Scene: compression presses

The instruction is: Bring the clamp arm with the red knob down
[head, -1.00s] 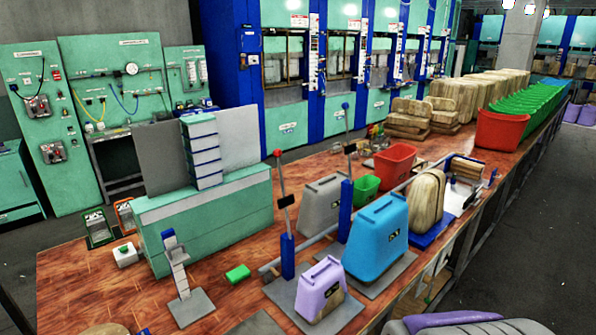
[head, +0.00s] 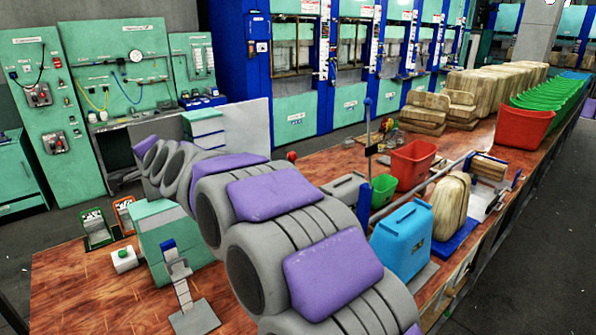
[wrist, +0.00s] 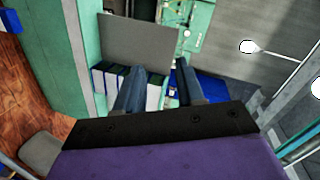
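The red knob (head: 292,156) shows just above my arm in the head view. The clamp arm under it, its blue post and the purple block beside it are hidden behind my grey and purple arm. The clamp arm looks raised, as the knob is still high. In the wrist view my gripper (wrist: 160,82) has its two dark fingers apart with nothing between them. It points toward the blue-and-white stack (wrist: 105,85) and a grey panel (wrist: 140,42). The knob is not seen in the wrist view.
A second upright clamp arm with a blue knob (head: 367,101) stands to the right, beside the blue block (head: 403,238). A red bin (head: 411,165) and a green bin (head: 383,190) are behind. A grey stand (head: 183,290) is on the front left of the wooden table (head: 90,280).

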